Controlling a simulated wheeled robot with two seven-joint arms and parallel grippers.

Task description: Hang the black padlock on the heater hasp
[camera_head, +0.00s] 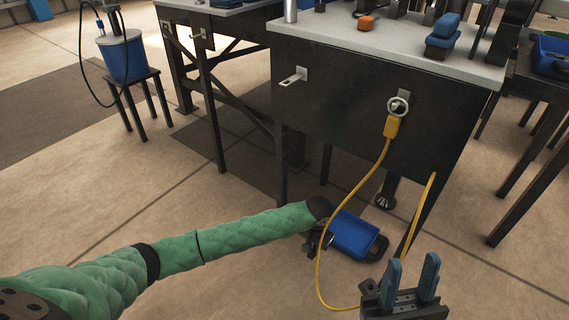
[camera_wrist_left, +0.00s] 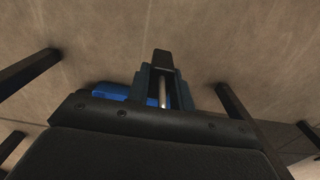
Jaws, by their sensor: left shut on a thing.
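My left gripper (camera_wrist_left: 163,85) is shut on a small black thing with a silver rod, apparently the black padlock (camera_wrist_left: 162,60). In the head view my left arm reaches in low, in front of the bench; the held thing cannot be made out there. A metal hasp (camera_head: 293,77) sticks out from the dark front panel, above and left of my left wrist. To its right, a metal ring on a plate (camera_head: 398,104) carries a yellow plug or tag (camera_head: 392,126). No label shows which is the heater hasp. My right gripper (camera_head: 411,278) is open and empty at the bottom right.
A yellow cable (camera_head: 323,258) hangs in a loop from the yellow plug, near both hands. A blue object (camera_head: 356,234) shows low beside my left wrist. The bench top (camera_head: 345,38) bears tools. A stool with a blue bucket (camera_head: 122,57) stands at the left.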

